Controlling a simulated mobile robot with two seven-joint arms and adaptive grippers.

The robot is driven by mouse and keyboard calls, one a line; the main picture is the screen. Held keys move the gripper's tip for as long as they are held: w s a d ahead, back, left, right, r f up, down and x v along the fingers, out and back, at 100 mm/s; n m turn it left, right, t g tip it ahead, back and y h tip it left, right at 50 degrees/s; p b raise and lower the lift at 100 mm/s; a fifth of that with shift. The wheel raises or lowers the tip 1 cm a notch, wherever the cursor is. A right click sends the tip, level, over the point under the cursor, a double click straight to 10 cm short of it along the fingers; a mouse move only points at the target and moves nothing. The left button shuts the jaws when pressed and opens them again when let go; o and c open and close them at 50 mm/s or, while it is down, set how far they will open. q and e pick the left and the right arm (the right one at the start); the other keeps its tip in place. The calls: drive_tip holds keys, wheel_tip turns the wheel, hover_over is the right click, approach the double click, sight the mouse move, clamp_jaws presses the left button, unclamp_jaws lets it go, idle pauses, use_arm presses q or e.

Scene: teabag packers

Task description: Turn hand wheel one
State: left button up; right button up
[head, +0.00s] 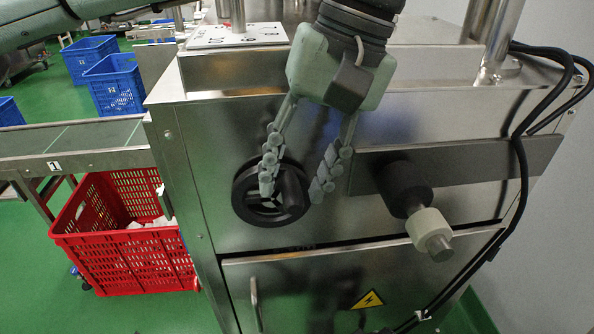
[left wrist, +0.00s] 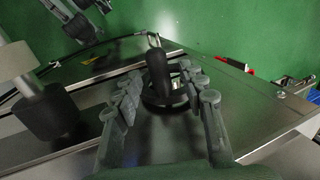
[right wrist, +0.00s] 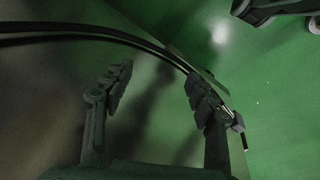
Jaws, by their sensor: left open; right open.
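The hand wheel (head: 247,213) is a black ring with spokes and a thick black handle, mounted on the front of the steel machine. My left gripper (head: 294,190) hangs down in front of it from above with its fingers spread. One finger overlaps the wheel and the other is to its right. In the left wrist view the wheel's black handle (left wrist: 158,72) stands between the open fingers (left wrist: 165,105), apparently without being gripped. My right gripper (right wrist: 155,85) is open and empty in the right wrist view, with dark cables behind it. It is not in the head view.
A black roller with a white end (head: 428,228) juts out right of the wheel. Black cables (head: 522,170) run down the machine's right side. A red crate (head: 120,262) stands below the conveyor (head: 90,140) at left. Blue crates (head: 115,85) stand behind on the green floor.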

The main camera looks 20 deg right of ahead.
use_arm(q)
drive_tip(key=v, duration=1.2)
